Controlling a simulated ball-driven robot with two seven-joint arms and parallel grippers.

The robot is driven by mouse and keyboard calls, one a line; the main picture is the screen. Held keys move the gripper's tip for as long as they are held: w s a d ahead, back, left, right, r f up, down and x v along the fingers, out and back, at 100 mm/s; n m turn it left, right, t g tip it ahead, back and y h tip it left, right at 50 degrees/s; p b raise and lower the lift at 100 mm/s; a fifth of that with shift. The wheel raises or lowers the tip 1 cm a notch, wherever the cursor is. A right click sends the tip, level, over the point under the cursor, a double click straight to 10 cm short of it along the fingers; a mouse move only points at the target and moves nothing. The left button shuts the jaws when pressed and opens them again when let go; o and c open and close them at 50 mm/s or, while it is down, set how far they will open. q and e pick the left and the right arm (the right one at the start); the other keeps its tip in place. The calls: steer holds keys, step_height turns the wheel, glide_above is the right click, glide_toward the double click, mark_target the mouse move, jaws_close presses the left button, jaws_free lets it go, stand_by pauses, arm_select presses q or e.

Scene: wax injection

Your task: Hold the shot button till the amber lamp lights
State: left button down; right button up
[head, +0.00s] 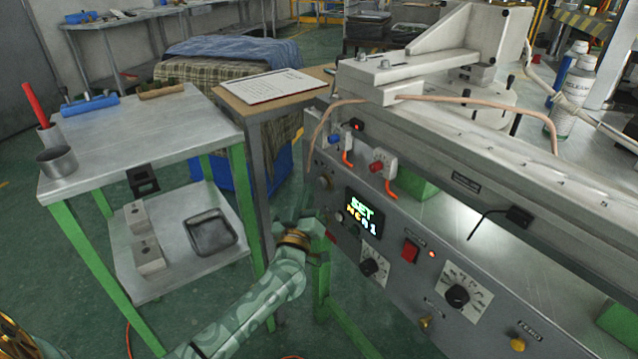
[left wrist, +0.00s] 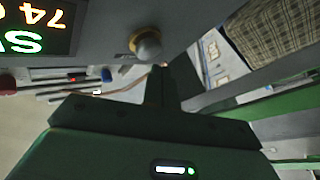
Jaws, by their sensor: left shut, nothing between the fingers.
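A round metal knob or button (head: 324,182) is at the panel's left end and also shows in the left wrist view (left wrist: 147,43); I cannot tell which control is the shot button. My left gripper (head: 318,232) is shut and empty by the panel's left end. Its fingers (left wrist: 160,80) are close to the metal knob; contact is unclear. My right gripper is out of view.
A steel side table (head: 130,140) stands left, with a metal cup (head: 57,162), and a black tray (head: 210,232) and grey blocks on its lower shelf. A clipboard (head: 270,86) lies behind. Dials (head: 457,296) and a brass toggle (head: 425,322) line the panel.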

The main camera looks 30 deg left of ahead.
arm_select(q)
steer(key=s, duration=0.1)
steer(key=s+a+p, duration=0.1)
steer(key=s, duration=0.1)
steer(key=s+a+p, duration=0.1)
steer(key=shift+s, duration=0.3)
stand_by(0.3)
stand_by(0.3)
